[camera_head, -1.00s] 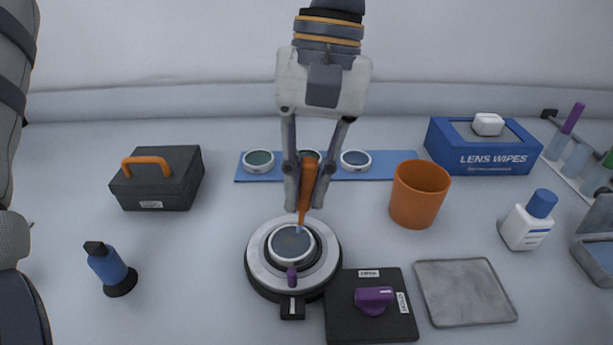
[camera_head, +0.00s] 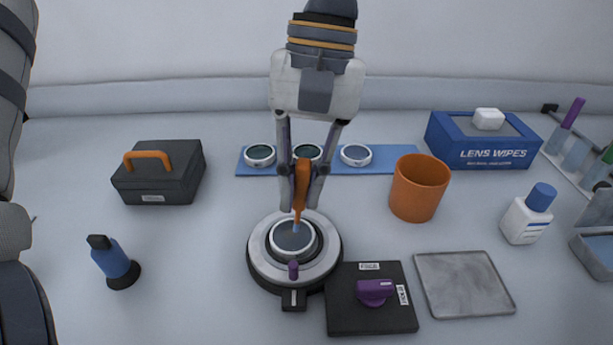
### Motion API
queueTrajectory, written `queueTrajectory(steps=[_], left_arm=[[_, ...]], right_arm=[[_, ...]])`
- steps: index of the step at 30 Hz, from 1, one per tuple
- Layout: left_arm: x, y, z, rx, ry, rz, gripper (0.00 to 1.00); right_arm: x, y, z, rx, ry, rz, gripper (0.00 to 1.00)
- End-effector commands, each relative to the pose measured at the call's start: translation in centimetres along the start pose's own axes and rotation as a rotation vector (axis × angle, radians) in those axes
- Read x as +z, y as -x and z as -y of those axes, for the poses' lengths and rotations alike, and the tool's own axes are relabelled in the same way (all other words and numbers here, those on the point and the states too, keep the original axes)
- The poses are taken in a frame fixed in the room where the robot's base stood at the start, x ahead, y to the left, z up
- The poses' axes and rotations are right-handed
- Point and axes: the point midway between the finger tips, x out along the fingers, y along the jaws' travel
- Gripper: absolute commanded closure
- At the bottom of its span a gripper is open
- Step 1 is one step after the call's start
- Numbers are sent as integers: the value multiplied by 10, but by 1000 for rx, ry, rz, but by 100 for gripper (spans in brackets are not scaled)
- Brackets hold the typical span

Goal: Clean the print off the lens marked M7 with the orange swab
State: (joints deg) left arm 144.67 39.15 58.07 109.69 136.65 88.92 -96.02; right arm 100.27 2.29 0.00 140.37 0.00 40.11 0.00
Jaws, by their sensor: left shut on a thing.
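My left gripper (camera_head: 301,204) is shut on the orange swab (camera_head: 302,180) and holds it nearly upright, tip down. The swab's pale tip is at the lens (camera_head: 287,240) seated in the round grey stage (camera_head: 262,262). I cannot tell whether the tip touches the glass. No M7 mark or print is readable on this lens. Three more lenses lie on the blue strip (camera_head: 395,160) behind: a left one (camera_head: 261,154), a middle one partly hidden by my fingers, and a right one (camera_head: 356,155). My right gripper is not in view.
An orange cup (camera_head: 418,192) stands right of the stage. A black plate (camera_head: 350,318) with a purple knob (camera_head: 374,291) and a grey tray (camera_head: 464,284) lie in front right. A blue wipes box (camera_head: 483,145), white bottle (camera_head: 527,218), black case (camera_head: 160,180) and blue bottle (camera_head: 112,262) stand around.

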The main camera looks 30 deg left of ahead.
Motion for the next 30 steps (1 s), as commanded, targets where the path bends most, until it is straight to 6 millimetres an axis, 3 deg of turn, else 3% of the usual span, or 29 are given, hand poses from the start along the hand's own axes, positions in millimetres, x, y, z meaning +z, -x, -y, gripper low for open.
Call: queueTrajectory(steps=[30], left_arm=[[8, -3, 18, 1, 1, 0, 98]], right_arm=[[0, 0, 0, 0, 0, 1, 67]])
